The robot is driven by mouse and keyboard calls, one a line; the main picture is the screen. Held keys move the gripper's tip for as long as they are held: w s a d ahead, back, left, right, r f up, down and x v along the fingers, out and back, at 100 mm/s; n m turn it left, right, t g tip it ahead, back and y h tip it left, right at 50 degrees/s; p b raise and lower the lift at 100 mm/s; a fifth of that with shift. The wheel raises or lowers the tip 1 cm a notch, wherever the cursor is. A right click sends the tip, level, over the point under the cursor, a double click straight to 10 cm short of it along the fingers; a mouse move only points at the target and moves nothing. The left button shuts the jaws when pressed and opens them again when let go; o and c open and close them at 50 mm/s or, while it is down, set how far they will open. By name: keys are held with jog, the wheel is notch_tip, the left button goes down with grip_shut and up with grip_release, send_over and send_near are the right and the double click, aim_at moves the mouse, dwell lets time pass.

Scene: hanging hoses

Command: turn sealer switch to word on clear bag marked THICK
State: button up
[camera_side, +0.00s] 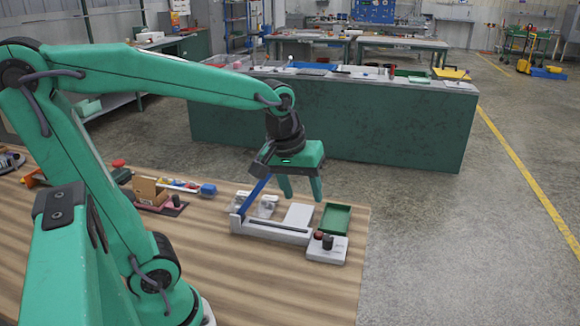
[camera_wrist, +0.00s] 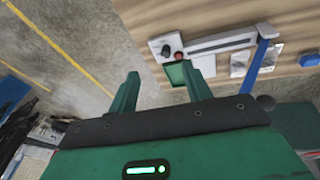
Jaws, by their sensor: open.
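The bag sealer (camera_side: 272,231) is a long white bar unit with a raised blue lever (camera_side: 258,193) at its left end. Its white control box (camera_side: 326,249) at the right end carries a red knob and a black knob (camera_side: 327,242). The box (camera_wrist: 157,46) and black knob (camera_wrist: 165,51) also show in the wrist view. Two clear bags (camera_side: 267,206) lie behind the sealer; I cannot read any marking on them, nor the switch words. My gripper (camera_side: 300,190) is open and empty, pointing down above the area behind the sealer, apart from everything.
A green tray (camera_side: 335,219) lies behind the control box, with a white pad (camera_side: 298,215) to its left. A cardboard box (camera_side: 148,190) and a blue-ended item (camera_side: 208,189) stand farther left. The wooden table's front area is clear. A dark green bench (camera_side: 330,125) stands beyond.

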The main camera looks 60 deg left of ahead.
jog(key=w+a+f+n+g, duration=0.2)
jog(key=w+f+n, duration=0.2)
jog(key=w+n, duration=0.2)
jog(key=n+g, duration=0.2)
jog(key=n, duration=0.4)
send_over(328, 237)
jog(key=f, duration=0.8)
jog(key=shift+w, duration=0.3)
jog(key=shift+s+d+f, duration=0.1)
jog(key=shift+s+f, duration=0.05)
jog(key=shift+f, duration=1.8)
jog(key=shift+s+f, duration=0.1)
jog(key=shift+f, duration=1.8)
jog(key=c, duration=1)
jog(key=shift+o, duration=0.2)
